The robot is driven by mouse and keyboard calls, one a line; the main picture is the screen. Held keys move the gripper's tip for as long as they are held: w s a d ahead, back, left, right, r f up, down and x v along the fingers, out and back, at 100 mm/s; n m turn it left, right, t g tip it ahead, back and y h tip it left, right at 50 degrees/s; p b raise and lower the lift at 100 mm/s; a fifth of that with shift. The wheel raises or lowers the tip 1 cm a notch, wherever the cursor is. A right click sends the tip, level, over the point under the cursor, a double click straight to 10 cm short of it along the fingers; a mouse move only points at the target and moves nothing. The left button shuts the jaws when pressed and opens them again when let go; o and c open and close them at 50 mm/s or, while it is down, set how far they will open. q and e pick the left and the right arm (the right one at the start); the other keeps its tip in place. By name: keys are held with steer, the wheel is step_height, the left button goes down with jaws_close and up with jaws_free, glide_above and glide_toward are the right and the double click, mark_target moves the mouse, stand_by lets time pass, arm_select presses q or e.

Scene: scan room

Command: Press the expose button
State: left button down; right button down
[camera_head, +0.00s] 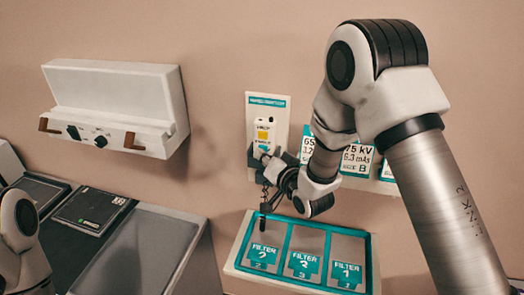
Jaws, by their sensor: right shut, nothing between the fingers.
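A white wall panel (282,110) with a teal label strip on top carries a small yellow part (262,135). Its lettering is too small to read, so I cannot tell for sure which part is the expose button. My right gripper (264,160) is shut and empty, in front of the panel's lower part just below the yellow part. It hides that lower part, and I cannot tell whether it touches the panel. My left gripper is out of view; only part of my left arm shows at the left edge.
A teal-edged tray (372,262) with filter slots marked 2, 3 and 1 lies below my right gripper. Cards reading kV and mAs (358,160) hang behind my right arm. A white wall box (110,88) with knobs is upper left, above a grey counter (150,250).

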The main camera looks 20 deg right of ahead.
steer(key=shift+s+a, duration=0.55)
steer(key=shift+s, duration=0.2)
steer(key=s+a, duration=0.1)
steer(key=s, duration=0.1)
steer(key=s+a, duration=0.1)
steer(key=s, duration=0.1)
steer(key=shift+s+a+b, duration=0.1)
steer(key=shift+a+b, duration=0.25)
steer(key=shift+b, duration=0.05)
stand_by(1.4)
